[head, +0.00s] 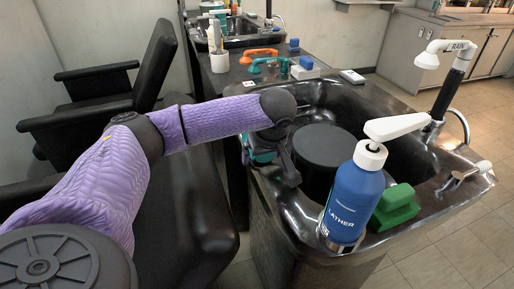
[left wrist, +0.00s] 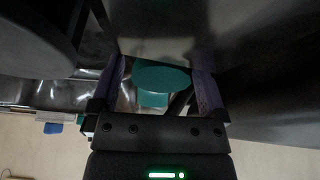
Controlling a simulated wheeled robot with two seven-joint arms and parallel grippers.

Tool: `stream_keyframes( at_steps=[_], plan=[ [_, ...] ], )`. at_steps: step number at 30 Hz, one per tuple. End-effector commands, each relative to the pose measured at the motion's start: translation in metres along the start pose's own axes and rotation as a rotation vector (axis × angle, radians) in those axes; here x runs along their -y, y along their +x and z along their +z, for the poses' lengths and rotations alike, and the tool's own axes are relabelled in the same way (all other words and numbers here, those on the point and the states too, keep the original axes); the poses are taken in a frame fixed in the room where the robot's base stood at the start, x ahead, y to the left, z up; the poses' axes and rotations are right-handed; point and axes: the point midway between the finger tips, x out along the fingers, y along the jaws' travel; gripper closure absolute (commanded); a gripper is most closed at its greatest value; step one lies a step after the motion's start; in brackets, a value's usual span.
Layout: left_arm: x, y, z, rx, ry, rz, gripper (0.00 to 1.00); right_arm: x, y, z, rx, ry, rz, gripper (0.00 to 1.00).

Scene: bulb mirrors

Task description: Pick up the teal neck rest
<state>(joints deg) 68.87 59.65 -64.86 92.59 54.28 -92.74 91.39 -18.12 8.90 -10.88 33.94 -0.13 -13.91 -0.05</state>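The teal neck rest (head: 262,156) shows in part at the near-left rim of the black basin in the head view, mostly hidden behind my left gripper (head: 280,150). In the left wrist view the neck rest (left wrist: 160,80) is a rounded teal piece with a narrower part below. It lies between the two spread fingers of my left gripper (left wrist: 162,88). The fingers stand apart at its sides, and I cannot tell whether either touches it. My right gripper is not in view.
In and at the black basin (head: 456,190) are a dark cylinder (head: 325,150), a blue pump bottle (head: 352,205), a green block (head: 394,208) and a tap with a white head (head: 427,60). Orange (head: 260,55) and teal (head: 268,66) tools lie behind. Black chairs (head: 150,75) stand left.

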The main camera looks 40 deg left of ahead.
Motion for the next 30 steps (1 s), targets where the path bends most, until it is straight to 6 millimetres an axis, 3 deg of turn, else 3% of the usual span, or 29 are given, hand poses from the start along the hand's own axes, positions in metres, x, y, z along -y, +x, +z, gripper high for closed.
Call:
stream_keyframes(
  at_steps=[1,2,12,20,27,30],
  plan=[
    [0.0,0.0,0.0,0.0,0.0,0.0,0.17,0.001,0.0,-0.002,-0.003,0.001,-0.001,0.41],
    [0.0,0.0,0.0,0.0,0.0,0.0,0.23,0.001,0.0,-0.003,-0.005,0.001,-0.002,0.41],
    [0.0,0.0,0.001,0.001,0.001,-0.001,0.93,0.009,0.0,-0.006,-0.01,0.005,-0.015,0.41],
    [0.0,-0.009,-0.003,0.0,0.0,0.001,0.93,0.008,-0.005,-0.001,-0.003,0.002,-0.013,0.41],
    [-0.001,-0.07,-0.028,0.0,-0.002,0.004,0.93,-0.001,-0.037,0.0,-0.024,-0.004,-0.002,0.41],
    [-0.001,-0.087,-0.036,-0.001,-0.002,0.003,0.93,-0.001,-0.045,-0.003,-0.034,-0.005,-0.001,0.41]
  ],
)
